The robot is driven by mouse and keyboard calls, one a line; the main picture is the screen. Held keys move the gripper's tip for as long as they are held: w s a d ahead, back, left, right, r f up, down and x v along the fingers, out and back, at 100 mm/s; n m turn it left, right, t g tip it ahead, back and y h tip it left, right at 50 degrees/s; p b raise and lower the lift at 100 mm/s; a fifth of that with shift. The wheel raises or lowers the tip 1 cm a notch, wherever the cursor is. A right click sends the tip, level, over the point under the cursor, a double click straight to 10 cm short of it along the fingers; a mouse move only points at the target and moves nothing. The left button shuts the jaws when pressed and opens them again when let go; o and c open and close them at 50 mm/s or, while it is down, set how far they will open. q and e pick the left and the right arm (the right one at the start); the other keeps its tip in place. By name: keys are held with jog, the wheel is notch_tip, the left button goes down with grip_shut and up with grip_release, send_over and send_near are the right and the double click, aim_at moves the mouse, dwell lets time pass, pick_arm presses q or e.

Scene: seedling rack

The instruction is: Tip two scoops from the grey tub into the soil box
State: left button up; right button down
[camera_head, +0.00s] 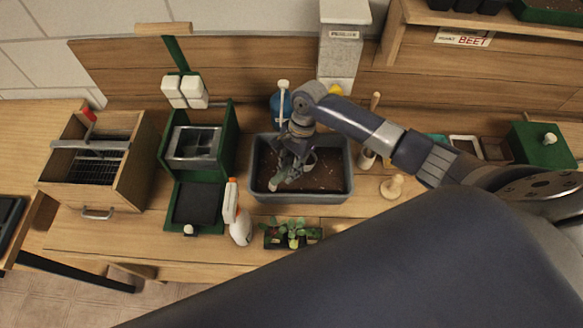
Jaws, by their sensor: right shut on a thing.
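The grey tub (258,192) stands in the middle of the bench with dark brown soil inside. My right gripper (290,168) reaches down over the tub's left half and is shut on what seems to be the scoop (275,184). Only a small pale end of it shows; the rest is hidden by the gripper, so its load cannot be told. Left of the tub stands a green box (227,140) with a grey tray inside. Further left is a wooden box (145,150) with a dark grid. I cannot tell which is the soil box. My left gripper is not in view.
A white spray bottle (240,228) and a seedling tray (272,240) stand in front of the tub. A blue bottle (276,105) is behind it. A wooden knob-like tool (392,187) lies right. A green lidded box (540,148) stands far right.

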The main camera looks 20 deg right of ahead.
jog(key=shift+s+a+r+t+h, duration=0.2)
jog(key=shift+a+r+h, duration=0.25)
jog(key=shift+r, duration=1)
jog(key=shift+s+a+r+t+h, duration=0.25)
jog(key=shift+r+h, duration=0.3)
jog(key=shift+r, duration=0.95)
jog(key=shift+s+a+r+t+h, duration=0.15)
jog(key=shift+a+r+h, duration=0.3)
jog(key=shift+r, duration=1)
jog(key=shift+w, duration=0.1)
